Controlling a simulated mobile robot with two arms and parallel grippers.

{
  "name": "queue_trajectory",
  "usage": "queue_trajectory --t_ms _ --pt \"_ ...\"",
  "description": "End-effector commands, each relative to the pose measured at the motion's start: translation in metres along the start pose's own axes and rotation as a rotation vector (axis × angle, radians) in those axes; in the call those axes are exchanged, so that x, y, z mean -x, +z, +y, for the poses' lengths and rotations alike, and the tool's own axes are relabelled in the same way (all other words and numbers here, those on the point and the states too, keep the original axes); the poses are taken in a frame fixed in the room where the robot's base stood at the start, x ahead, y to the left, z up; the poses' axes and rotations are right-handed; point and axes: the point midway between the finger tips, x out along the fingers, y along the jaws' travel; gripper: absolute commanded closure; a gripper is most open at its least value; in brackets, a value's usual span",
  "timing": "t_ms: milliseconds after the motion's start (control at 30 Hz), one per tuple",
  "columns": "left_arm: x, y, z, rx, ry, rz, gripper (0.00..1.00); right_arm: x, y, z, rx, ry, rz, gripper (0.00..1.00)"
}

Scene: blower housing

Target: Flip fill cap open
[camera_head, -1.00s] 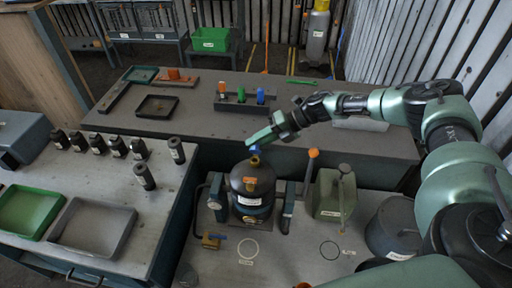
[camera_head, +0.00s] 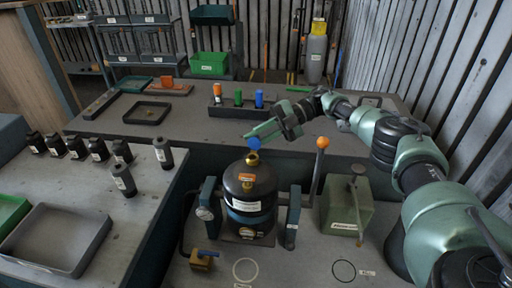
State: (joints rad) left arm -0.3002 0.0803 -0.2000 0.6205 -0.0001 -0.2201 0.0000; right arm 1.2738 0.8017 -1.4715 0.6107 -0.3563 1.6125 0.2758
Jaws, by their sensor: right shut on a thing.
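A black tank (camera_head: 250,193) with an orange label stands upright on the near bench, with a brass neck (camera_head: 252,159) on top. A small blue fill cap (camera_head: 253,143) sits just above the neck; I cannot tell its exact tilt. My right gripper (camera_head: 254,135) reaches in from the right, with its green fingers at the blue cap. It is shut on the cap, and the fingers hide part of it. My left gripper is out of view.
An orange-knobbed lever (camera_head: 322,143) and a green box (camera_head: 346,207) stand right of the tank. A gauge (camera_head: 204,213) and a brass valve (camera_head: 203,260) are at its left. A rack with coloured bottles (camera_head: 237,108) stands behind. Several black cylinders (camera_head: 98,148) stand on the left bench.

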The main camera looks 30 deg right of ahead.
Motion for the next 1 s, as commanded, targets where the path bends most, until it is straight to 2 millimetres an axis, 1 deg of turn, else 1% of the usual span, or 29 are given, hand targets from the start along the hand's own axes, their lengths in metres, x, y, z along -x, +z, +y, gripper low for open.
queue_trajectory --t_ms 33,100,533,567,600,633,1000 --pt "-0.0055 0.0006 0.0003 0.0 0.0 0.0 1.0 -0.0011 0.0026 -0.0033 -0.008 0.001 0.001 1.0" --pt "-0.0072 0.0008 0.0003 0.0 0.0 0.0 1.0 -0.0008 0.0025 -0.0028 -0.016 0.004 0.005 1.0" --pt "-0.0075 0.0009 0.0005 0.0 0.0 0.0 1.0 -0.0005 0.0013 -0.0015 -0.023 0.006 0.011 1.0" --pt "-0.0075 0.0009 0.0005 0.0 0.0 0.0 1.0 -0.0005 0.0013 -0.0015 -0.023 0.006 0.011 0.8" --pt "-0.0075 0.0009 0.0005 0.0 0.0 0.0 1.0 -0.0005 0.0013 -0.0016 -0.023 0.006 0.011 0.69" --pt "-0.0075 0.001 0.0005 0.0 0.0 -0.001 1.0 -0.0006 0.0013 -0.0016 -0.023 0.006 0.012 0.61" --pt "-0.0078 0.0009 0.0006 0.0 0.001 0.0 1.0 0.0005 -0.0003 0.0014 -0.021 0.008 0.013 0.61"
